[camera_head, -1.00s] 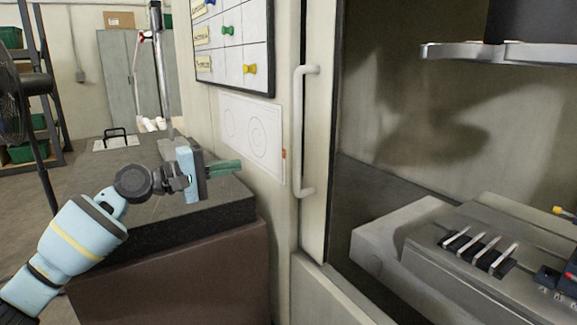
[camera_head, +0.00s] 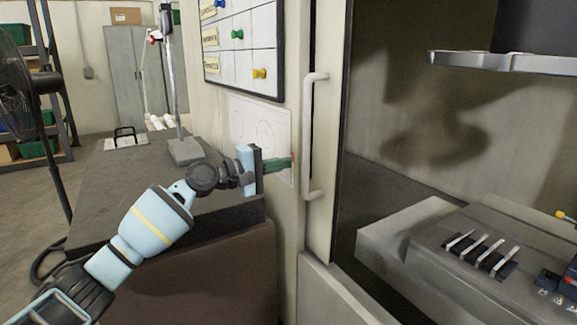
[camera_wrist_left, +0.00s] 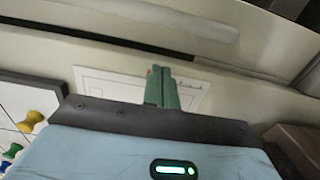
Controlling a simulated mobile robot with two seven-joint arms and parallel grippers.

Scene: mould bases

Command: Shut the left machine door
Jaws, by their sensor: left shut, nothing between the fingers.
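The left machine door (camera_head: 322,170) is a pale panel with a white vertical bar handle (camera_head: 309,135). The machine opening to its right is uncovered, so the door stands open. My left gripper (camera_head: 292,161) is shut and empty, a little left of the handle's lower half and in front of the door-side panel. In the left wrist view its green fingers (camera_wrist_left: 161,88) are together, in front of a white sheet with a drawing; a long pale bar, seemingly the handle (camera_wrist_left: 180,28), crosses above them. My right gripper is not in view.
A dark granite table (camera_head: 110,185) stands below my left arm, with a stand (camera_head: 184,150) on it. A board with coloured pins (camera_head: 240,50) hangs left of the door.

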